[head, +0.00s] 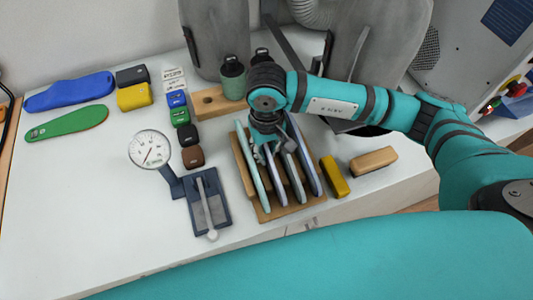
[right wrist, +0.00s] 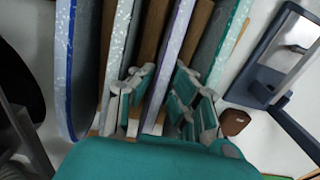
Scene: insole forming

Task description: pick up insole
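Several thin insoles stand on edge in slots of a wooden rack (head: 262,215) on the white table. A pale green insole (head: 252,172) is at the left and a bluish insole (head: 309,168) at the right. My right gripper (head: 267,152) reaches down from above into the rack, its fingertips partly hidden among the insoles. In the right wrist view, my right gripper (right wrist: 160,105) has its fingers on both sides of a grey insole with a lavender edge (right wrist: 169,62). Gaps show between the fingers and this insole. My left gripper is not in view.
A dial gauge (head: 151,150) with a lever base stands left of the rack. A yellow block (head: 335,177) and a tan block (head: 374,161) lie right of it. Blue (head: 70,92) and green (head: 67,124) insoles lie at the left. The front left table is clear.

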